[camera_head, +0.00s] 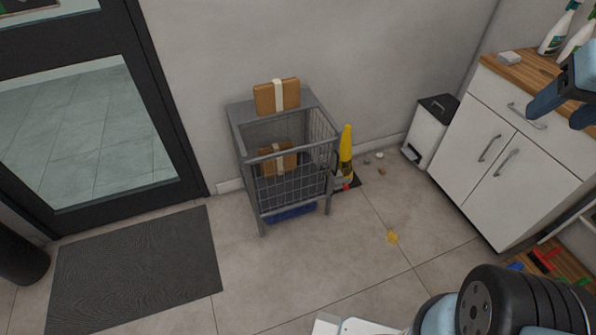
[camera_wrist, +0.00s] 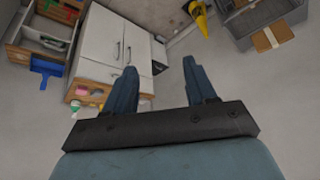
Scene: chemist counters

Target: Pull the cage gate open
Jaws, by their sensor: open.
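A grey wire cage (camera_head: 242,155) stands on the floor against the wall in the head view. Its front mesh gate (camera_head: 294,190) looks shut, and a dark upright handle (camera_head: 336,170) seems to show at its right edge. A brown parcel with a pale band (camera_head: 278,163) is inside the cage. Part of the cage (camera_wrist: 262,14) shows at the top right of the wrist view. My gripper (camera_head: 562,112) is open and empty, high at the right near the counter, well apart from the cage. Its two fingers (camera_wrist: 160,68) are spread in the wrist view.
Another parcel (camera_head: 276,96) lies on the cage top. A yellow cone (camera_head: 346,150) stands close by its right side. A white bin (camera_head: 430,132) and white cabinet (camera_head: 484,150) stand at right. A dark mat (camera_head: 135,270) lies left; the floor before the cage is clear.

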